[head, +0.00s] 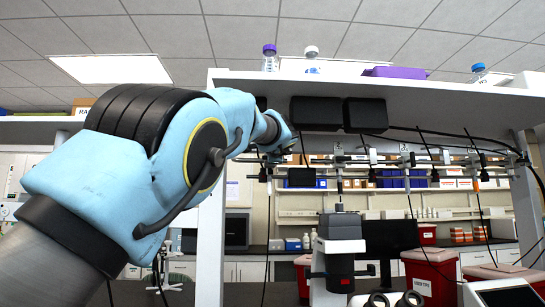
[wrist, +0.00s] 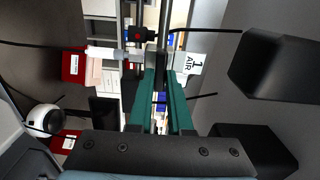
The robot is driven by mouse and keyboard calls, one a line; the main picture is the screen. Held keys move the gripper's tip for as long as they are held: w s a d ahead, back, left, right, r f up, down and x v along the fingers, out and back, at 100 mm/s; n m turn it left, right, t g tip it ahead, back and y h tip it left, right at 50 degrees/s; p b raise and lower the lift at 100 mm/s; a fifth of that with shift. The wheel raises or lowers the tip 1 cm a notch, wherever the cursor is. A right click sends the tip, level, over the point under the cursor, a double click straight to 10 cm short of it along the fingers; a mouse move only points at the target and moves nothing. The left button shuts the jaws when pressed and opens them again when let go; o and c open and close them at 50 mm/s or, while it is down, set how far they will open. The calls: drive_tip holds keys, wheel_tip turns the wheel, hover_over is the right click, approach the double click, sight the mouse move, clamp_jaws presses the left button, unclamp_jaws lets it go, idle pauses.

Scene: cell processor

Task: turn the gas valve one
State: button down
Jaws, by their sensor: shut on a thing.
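The gas valve one is marked by a white tag reading "1 AIR" (wrist: 188,63), just right of my fingertips in the wrist view. My gripper (wrist: 166,76) has green fingers, shut on the valve's handle by the metal pipe. The gripped part is mostly hidden between the fingers. In the head view my arm reaches up to the left end of the pipe rail under the shelf, and the arm covers much of the valve and gripper there.
A shelf (head: 430,91) hangs over the rail, with black boxes (head: 316,112) under it. Further tagged valves, 2 (head: 338,149) and 3 (head: 405,149), lie to the right. Black cables hang around. A microscope (head: 340,245) and a red bin (head: 430,275) stand below.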

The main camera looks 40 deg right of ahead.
idle(0.4)
drive_tip(key=c, duration=0.8)
unclamp_jaws()
drive_tip(key=shift+c, duration=0.2)
drive_tip(key=b+v, duration=0.7)
drive_tip(key=v, duration=0.3)
drive_tip(key=shift+s+a, duration=0.25)
drive_tip(key=shift+s, duration=0.05)
